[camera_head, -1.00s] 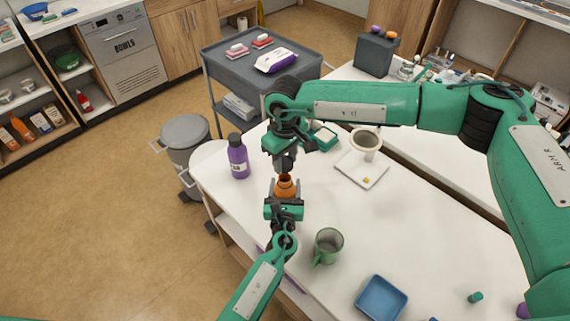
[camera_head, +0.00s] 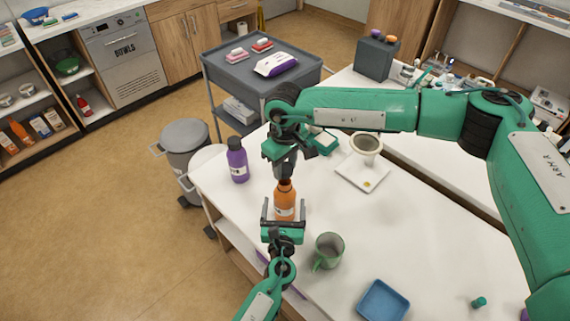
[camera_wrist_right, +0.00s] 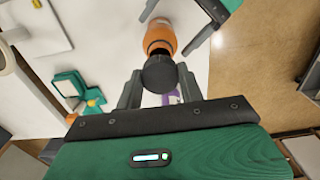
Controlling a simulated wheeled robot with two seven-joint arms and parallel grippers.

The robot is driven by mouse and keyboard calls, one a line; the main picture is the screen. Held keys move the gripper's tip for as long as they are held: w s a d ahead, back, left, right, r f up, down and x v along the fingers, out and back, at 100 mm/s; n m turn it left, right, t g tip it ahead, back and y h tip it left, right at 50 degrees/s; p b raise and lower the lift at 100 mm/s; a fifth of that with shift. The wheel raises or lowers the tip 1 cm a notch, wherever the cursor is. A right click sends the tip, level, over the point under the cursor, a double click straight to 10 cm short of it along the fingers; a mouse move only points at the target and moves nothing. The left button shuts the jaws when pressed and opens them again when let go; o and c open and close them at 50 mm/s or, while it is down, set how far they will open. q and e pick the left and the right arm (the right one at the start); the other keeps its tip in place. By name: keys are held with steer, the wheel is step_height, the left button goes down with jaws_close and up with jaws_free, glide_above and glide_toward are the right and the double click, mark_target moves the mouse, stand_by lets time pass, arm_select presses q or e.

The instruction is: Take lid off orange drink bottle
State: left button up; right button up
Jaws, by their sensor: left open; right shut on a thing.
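The orange drink bottle (camera_head: 285,205) stands upright on the white table, with a pale label. My right gripper (camera_head: 285,172) points down above it. In the right wrist view, that gripper (camera_wrist_right: 158,88) is shut on a dark round lid (camera_wrist_right: 159,73). The orange bottle (camera_wrist_right: 161,36) shows just beyond the lid, which hides part of its neck; I cannot tell whether lid and neck touch. My left gripper (camera_head: 284,213) is open at the bottle's near side, its fingers apart to left and right of the bottle's lower part.
A purple bottle (camera_head: 238,160) stands left of the orange one. A green mug (camera_head: 328,250) is close to the right of my left gripper. A blue tray (camera_head: 383,302) lies at the front. A white cup (camera_head: 366,146) and a white square plate (camera_head: 362,175) are behind right.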

steer(key=shift+f+b, duration=0.6)
steer(key=shift+f, duration=0.15)
arm_select(q)
steer(key=s, duration=0.6)
steer(key=shift+s+a, duration=0.15)
steer(key=shift+s, duration=0.05)
